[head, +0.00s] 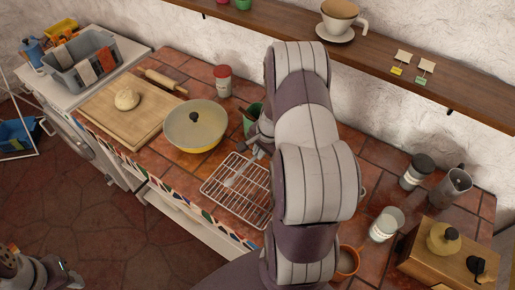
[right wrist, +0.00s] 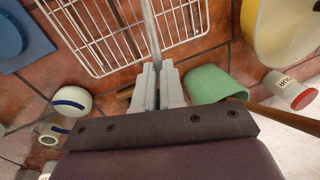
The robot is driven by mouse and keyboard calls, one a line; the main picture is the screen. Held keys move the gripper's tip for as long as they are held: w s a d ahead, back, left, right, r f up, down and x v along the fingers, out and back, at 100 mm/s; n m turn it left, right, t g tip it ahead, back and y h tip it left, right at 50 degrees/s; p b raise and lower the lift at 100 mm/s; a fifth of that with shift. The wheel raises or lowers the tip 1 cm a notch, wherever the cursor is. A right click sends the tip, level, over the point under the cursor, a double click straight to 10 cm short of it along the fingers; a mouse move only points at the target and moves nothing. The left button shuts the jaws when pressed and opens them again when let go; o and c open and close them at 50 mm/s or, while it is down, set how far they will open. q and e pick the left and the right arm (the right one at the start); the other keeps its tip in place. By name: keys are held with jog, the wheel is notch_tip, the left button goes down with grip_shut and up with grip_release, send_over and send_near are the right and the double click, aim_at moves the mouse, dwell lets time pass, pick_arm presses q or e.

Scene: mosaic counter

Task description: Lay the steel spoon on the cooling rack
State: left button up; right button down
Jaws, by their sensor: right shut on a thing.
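The steel spoon (head: 236,178) shows over the wire cooling rack (head: 250,212) in the head view. I cannot tell whether it touches the bars. In the right wrist view the spoon (right wrist: 150,28) runs out from between my right fingertips (right wrist: 159,72) across the rack (right wrist: 92,70). My right gripper (head: 257,152) is shut on the spoon at the rack's back edge, partly hidden by my arm in the head view. My left gripper (head: 66,276) is at the bottom left corner, away from the counter, and its jaws do not show clearly.
A yellow lidded pan (head: 194,128) stands left of the rack. A green container (right wrist: 214,84) with a wooden handle is close beside my right gripper. A red-and-white can (head: 222,80) stands behind the pan. A cutting board (head: 98,118) lies farther left.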

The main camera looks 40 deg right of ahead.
jog(key=f+b, duration=0.2)
jog(key=f, duration=0.1)
jog(key=f+b, duration=0.6)
jog(key=shift+s+f, duration=0.15)
jog(key=shift+s, duration=0.15)
jog(key=shift+w, duration=0.1)
jog(key=c, duration=1.1)
grip_release()
jog(key=shift+c, duration=0.2)
jog(key=v, duration=1.3)
jog(key=shift+b, duration=0.3)
